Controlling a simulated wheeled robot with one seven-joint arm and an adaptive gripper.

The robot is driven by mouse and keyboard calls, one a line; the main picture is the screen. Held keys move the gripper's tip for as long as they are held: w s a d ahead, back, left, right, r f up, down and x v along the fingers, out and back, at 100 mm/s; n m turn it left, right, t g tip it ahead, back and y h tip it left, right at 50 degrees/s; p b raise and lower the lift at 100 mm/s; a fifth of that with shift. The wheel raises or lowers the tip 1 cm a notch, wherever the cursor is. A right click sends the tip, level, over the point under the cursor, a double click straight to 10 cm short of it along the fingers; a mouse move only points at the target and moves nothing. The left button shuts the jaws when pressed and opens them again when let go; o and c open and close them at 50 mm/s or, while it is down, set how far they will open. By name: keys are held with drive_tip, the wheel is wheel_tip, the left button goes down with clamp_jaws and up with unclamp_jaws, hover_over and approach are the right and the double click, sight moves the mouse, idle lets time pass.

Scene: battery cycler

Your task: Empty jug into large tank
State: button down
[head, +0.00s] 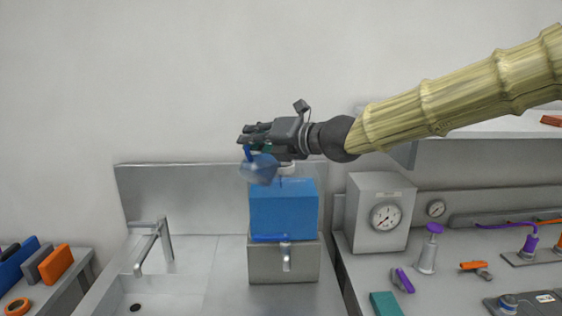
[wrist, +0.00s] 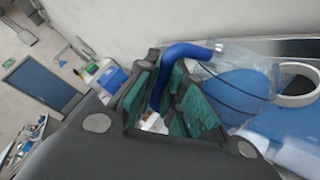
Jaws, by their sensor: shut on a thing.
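The jug (head: 259,171) is clear with a blue tint and has a blue handle. My gripper (head: 257,138) is shut on the handle (wrist: 182,54), which stands between the green finger pads in the wrist view. The jug hangs above the top left edge of the large blue tank (head: 283,210) and looks tilted. The tank sits on a grey metal stand. Its pale round opening (wrist: 298,84) shows beside the jug body (wrist: 238,84) in the wrist view. I cannot tell whether the jug's lip is over the opening, or how much liquid it holds.
A sink with a tap (head: 155,243) is left of the tank. A grey box with a dial (head: 386,217) stands close on the right, with a purple-topped dispenser (head: 430,248) beyond it. A wall shelf (head: 470,124) is below my arm. The wall behind is bare.

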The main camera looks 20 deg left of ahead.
drive_tip(key=shift+w+d+r+m+p, duration=0.15)
drive_tip(key=shift+w+m+p, duration=0.2)
drive_tip(key=shift+p, duration=0.9)
drive_tip(key=shift+s+p, duration=0.1)
drive_tip(key=shift+p, duration=0.2)
drive_tip(key=shift+m+p, duration=0.25)
drive_tip(key=shift+p, duration=0.2)
drive_tip(key=shift+w+p, duration=0.3)
drive_tip(key=shift+p, duration=0.2)
drive_tip(key=shift+d+r, duration=0.1)
drive_tip(key=shift+w+p, duration=0.1)
drive_tip(key=shift+p, duration=0.5)
drive_tip(key=shift+m, duration=0.3)
